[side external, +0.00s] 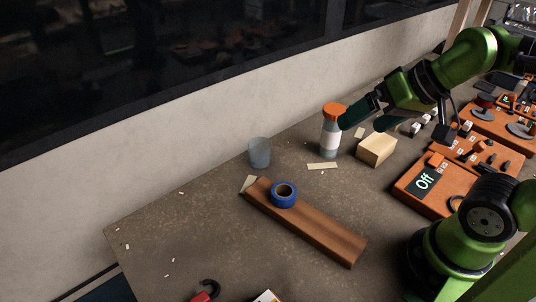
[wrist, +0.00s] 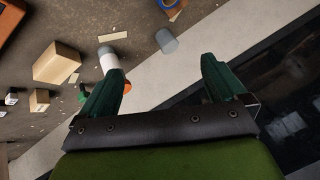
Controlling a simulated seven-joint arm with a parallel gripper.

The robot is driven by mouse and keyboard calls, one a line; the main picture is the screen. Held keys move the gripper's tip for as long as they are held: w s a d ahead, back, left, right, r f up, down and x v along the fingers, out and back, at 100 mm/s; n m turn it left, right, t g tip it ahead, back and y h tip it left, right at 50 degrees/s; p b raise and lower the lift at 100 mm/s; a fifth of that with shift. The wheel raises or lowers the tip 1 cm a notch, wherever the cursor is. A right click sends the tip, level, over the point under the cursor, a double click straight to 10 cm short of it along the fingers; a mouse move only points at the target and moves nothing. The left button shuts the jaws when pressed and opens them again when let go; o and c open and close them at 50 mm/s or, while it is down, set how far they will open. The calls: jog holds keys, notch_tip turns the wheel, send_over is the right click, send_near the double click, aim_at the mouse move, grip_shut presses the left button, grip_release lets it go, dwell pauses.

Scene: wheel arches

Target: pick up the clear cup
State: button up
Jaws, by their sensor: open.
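The clear cup (side external: 260,153) is a small, translucent bluish-grey cup standing upright on the brown bench near the wall. In the wrist view the cup (wrist: 166,41) shows ahead of my gripper, between the lines of the two fingers and apart from them. My gripper (side external: 358,113) is to the right of the cup in the side view, close to a bottle with an orange cap (side external: 331,130); whether it touches the bottle I cannot tell. In the wrist view my gripper's green fingers (wrist: 165,75) are spread wide with nothing between them.
A wooden block (side external: 376,149) sits right of the bottle. A roll of blue tape (side external: 284,195) rests on a brown plank (side external: 320,232) in front of the cup. The pale wall (side external: 190,130) runs close behind the cup. The bench's left part is mostly clear, with small scraps.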

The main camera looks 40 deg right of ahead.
jog(key=n+g+h, duration=0.2)
jog(key=n+g, duration=0.1)
jog(key=g, duration=0.4)
send_near(260, 153)
notch_tip(260, 153, up, 2)
jog(key=w+d, duration=0.1)
jog(key=d, duration=0.1)
jog(key=w+r, duration=0.2)
notch_tip(260, 153, down, 17)
jog(key=shift+s+f, duration=0.1)
jog(key=c, duration=1)
